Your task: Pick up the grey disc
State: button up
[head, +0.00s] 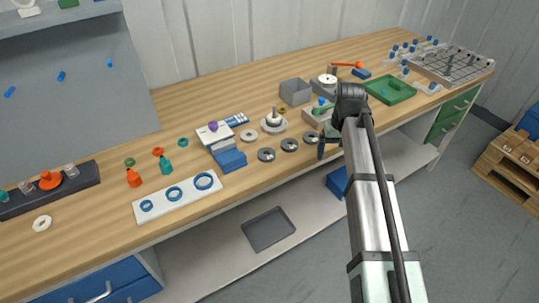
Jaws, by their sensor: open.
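Three dark grey discs with lighter centres lie in a slanting row near the front edge of the workbench: a left one (266,155), a middle one (289,145) and a right one (311,137). I cannot tell which one is the task's disc. My gripper (324,147) is just right of the right disc, near the bench's front edge. It is open. My arm partly hides the gripper, and its exact height above the bench is unclear.
Behind the discs stand a round grey base with an upright post (273,122) and a grey box (295,92). A white strip with blue rings (178,196) lies to the left. A green tray (390,90) is at right. A dark tray (268,229) sits on the lower shelf.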

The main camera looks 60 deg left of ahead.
jog(key=s+a+r+n, duration=0.2)
jog(key=s+a+r, duration=0.4)
jog(key=s, duration=0.2)
jog(key=s+a+r+n, duration=0.1)
jog(key=s+a+r, duration=0.4)
jog(key=s+a, duration=0.3)
send_over(267, 149)
jog(key=s+d, duration=0.2)
notch_tip(267, 149, down, 7)
jog(key=shift+d+f, duration=0.1)
jog(key=shift+f, duration=0.1)
jog(key=shift+w+a+f, duration=0.1)
jog(key=shift+w+f, duration=0.05)
jog(key=shift+f, duration=0.8)
jog(key=shift+w+a+f, duration=0.1)
jog(key=shift+w+f, duration=0.05)
jog(key=shift+f, duration=0.85)
jog(key=shift+w+a+f, duration=0.1)
jog(key=shift+w+f, duration=0.05)
jog(key=shift+f, duration=0.8)
jog(key=c, duration=1.1)
jog(key=shift+c, duration=0.2)
